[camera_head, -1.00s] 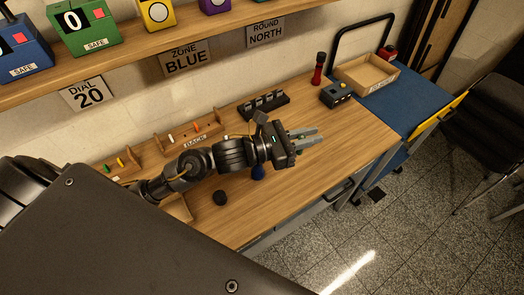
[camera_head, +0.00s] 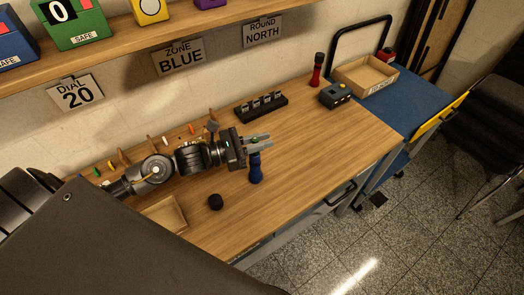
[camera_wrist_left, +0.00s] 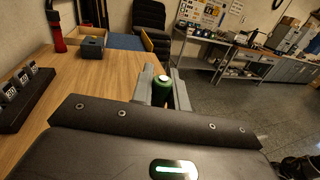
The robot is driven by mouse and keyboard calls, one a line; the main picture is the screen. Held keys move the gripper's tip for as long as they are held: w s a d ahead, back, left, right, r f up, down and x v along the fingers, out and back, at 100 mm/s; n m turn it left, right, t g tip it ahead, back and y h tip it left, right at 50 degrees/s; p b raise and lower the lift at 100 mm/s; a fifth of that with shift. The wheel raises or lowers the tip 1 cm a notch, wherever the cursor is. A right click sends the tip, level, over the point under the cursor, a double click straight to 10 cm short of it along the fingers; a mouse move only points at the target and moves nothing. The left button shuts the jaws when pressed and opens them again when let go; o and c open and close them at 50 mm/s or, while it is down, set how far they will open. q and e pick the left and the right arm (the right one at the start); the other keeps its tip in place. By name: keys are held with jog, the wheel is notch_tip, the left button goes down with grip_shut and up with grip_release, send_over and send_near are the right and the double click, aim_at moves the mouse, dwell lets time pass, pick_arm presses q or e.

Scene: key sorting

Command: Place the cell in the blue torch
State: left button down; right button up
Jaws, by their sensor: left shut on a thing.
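My left gripper (camera_head: 258,142) is shut on a green cell (camera_wrist_left: 162,91), which has a pale top in the left wrist view. The cell stands upright between the two grey fingers. The blue torch (camera_head: 256,173) stands upright on the wooden table, just below the fingertips in the head view. Its upper end is hidden by the fingers, so I cannot tell whether the cell touches it. A round black piece (camera_head: 215,202) like a cap lies on the table to the left of the torch. My right gripper is not in view.
A black rack (camera_head: 262,105) with several slots stands near the wall. A red torch (camera_head: 316,71) and a dark box (camera_head: 335,96) stand at the table's far end. An open wooden tray (camera_head: 352,76) rests on the blue cart. The table's right middle is clear.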

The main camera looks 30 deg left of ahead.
pick_arm(q)
notch_tip(320, 180, down, 4)
jog(key=shift+a+r, duration=0.1)
jog(key=shift+r, duration=0.05)
jog(key=c, duration=1.6)
grip_release()
jog(key=shift+r, duration=0.15)
jog(key=shift+o, duration=1.1)
jog(key=shift+r, duration=0.1)
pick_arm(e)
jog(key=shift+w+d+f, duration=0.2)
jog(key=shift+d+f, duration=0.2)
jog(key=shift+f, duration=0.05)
pick_arm(q)
jog(key=b+v, duration=0.3)
jog(key=v, duration=0.9)
jog(key=shift+r+b, duration=0.15)
jog(key=shift+b, duration=0.2)
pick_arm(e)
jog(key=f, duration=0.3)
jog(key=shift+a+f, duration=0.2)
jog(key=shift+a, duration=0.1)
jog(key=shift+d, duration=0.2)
